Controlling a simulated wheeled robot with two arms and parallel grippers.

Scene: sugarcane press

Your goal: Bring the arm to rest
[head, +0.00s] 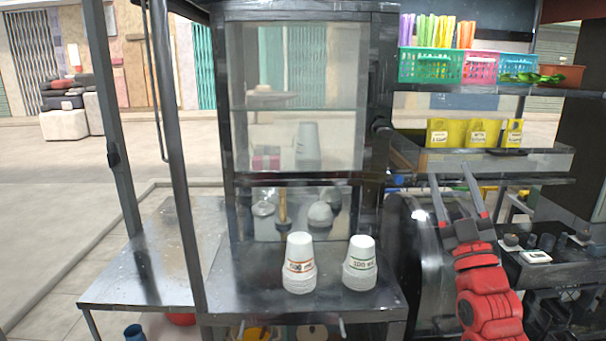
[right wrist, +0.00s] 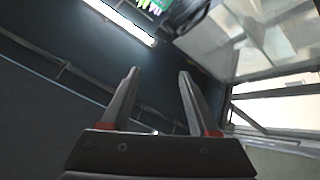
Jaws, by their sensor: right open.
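My right arm is red and comes up from the lower right in the head view. Its right gripper (head: 454,182) points up and away, in front of the right side of the cart, with its two fingers apart and nothing between them. In the right wrist view the gripper (right wrist: 158,85) also shows open and empty, its dark fingers with red at their bases. It is raised toward a dark surface and a bright lamp. My left gripper is not in the head view.
Two stacks of white cups, left (head: 300,265) and right (head: 360,265), stand upright on the metal counter (head: 235,285) before the glass cabinet (head: 300,110). A shelf with yellow packets (head: 450,133) and a green basket (head: 430,66) are above the gripper. The left counter end is clear.

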